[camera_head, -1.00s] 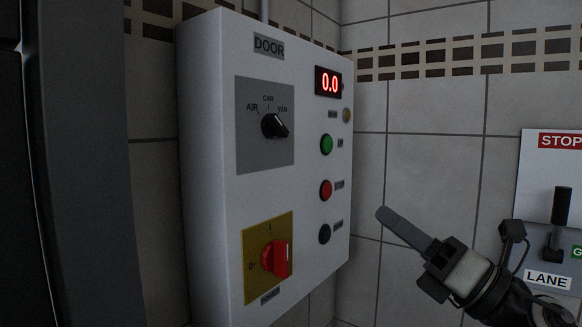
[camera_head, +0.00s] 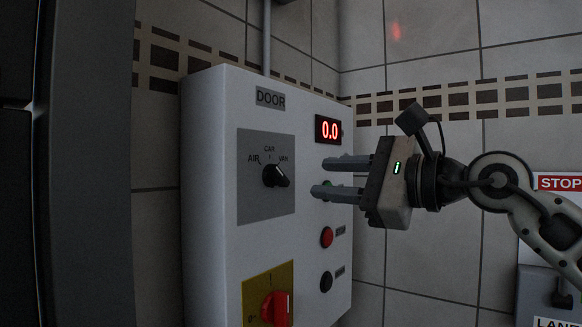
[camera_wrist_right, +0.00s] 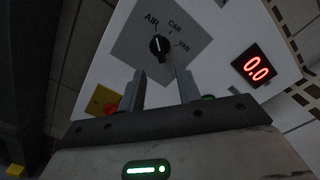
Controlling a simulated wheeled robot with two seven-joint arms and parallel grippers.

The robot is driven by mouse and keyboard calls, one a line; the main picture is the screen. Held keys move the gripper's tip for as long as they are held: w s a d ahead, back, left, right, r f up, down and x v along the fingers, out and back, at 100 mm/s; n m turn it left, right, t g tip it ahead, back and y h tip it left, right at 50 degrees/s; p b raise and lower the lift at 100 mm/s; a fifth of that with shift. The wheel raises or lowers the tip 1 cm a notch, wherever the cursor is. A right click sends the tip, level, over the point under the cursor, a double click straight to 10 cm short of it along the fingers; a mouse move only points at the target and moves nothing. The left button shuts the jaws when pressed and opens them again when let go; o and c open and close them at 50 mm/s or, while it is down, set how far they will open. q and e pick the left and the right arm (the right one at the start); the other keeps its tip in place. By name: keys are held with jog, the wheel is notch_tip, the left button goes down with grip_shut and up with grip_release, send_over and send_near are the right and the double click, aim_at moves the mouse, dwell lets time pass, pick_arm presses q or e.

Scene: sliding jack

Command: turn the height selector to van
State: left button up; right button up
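The height selector (camera_head: 276,176) is a black knob on a grey plate marked AIR, CAR and VAN, on the white DOOR box. In the right wrist view the selector (camera_wrist_right: 160,46) has a pale line that appears to point towards AIR. My right gripper (camera_head: 320,177) is open and empty, its two fingers reaching left in front of the box, to the right of the knob. In the wrist view the fingertips (camera_wrist_right: 162,74) are apart, with the knob just beyond the gap. They do not touch it. My left gripper is not in view.
The box (camera_head: 215,250) also carries a red 0.0 display (camera_head: 328,130), a red button (camera_head: 327,237), a black button (camera_head: 326,281) and a red rotary switch (camera_head: 275,308) on yellow. A finger partly covers the green button. A STOP panel (camera_head: 560,183) is at right.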

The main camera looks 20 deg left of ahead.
aim_at(283, 177)
jog(key=p+x, duration=0.2)
jog(key=x, duration=0.4)
jog(key=shift+a+r, duration=0.15)
jog(key=shift+a, duration=0.1)
jog(key=shift+w+a, duration=0.25)
jog(key=shift+a, duration=0.4)
grip_shut()
